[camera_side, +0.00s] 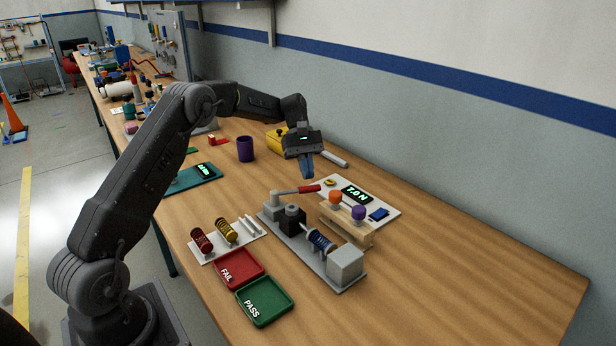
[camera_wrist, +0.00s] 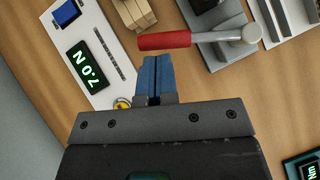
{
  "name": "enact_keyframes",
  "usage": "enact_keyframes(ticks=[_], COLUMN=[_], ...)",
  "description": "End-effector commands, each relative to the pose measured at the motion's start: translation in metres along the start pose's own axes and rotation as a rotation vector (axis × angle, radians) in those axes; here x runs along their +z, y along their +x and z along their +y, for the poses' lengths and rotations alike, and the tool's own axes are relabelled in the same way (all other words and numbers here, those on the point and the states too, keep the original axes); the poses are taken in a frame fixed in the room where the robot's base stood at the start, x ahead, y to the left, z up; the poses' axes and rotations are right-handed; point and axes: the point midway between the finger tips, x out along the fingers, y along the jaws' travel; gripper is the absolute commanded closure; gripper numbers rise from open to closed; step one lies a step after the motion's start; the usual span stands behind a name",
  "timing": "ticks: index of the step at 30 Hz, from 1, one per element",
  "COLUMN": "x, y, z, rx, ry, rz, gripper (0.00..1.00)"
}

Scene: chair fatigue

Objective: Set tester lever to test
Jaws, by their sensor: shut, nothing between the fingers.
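The spring tester (camera_side: 318,247) is a grey base with a blue spring mounted between a black block and a grey block. Its lever has a red handle (camera_side: 309,189) on a grey pivot, pointing right toward the display panel. In the wrist view the red lever handle (camera_wrist: 165,40) lies crosswise just ahead of my fingertips, with its grey pivot (camera_wrist: 243,36) to the right. My gripper (camera_side: 307,176) has blue fingers, shut and empty, pointing down above and behind the handle. The fingers also show in the wrist view (camera_wrist: 156,60), with a small apparent gap to the handle.
A white panel (camera_side: 386,203) with a "7.0 N" display lies beside the tester. A wooden holder (camera_side: 346,228) carries orange and purple knobs. Red FAIL (camera_side: 238,268) and green PASS (camera_side: 265,300) trays sit in front. A white rack (camera_side: 226,241) holds red and yellow springs. The right table end is clear.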

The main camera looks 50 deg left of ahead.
Motion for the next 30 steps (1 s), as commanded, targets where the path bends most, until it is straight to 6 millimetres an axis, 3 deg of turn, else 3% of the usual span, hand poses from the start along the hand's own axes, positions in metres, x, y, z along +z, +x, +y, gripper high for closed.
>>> enact_keyframes(ticks=[6, 12, 26, 30], x=[-0.002, -0.002, -0.001, 0.017], y=[-0.036, -0.053, -0.059, -0.063], z=[-0.001, -0.001, -0.001, 0.0], rx=[0.005, 0.006, 0.005, 0.007], ry=[-0.001, -0.001, 0.0, 0.035], rz=[0.006, 0.006, 0.007, 0.043], gripper=[1.0, 1.0, 1.0, 1.0])
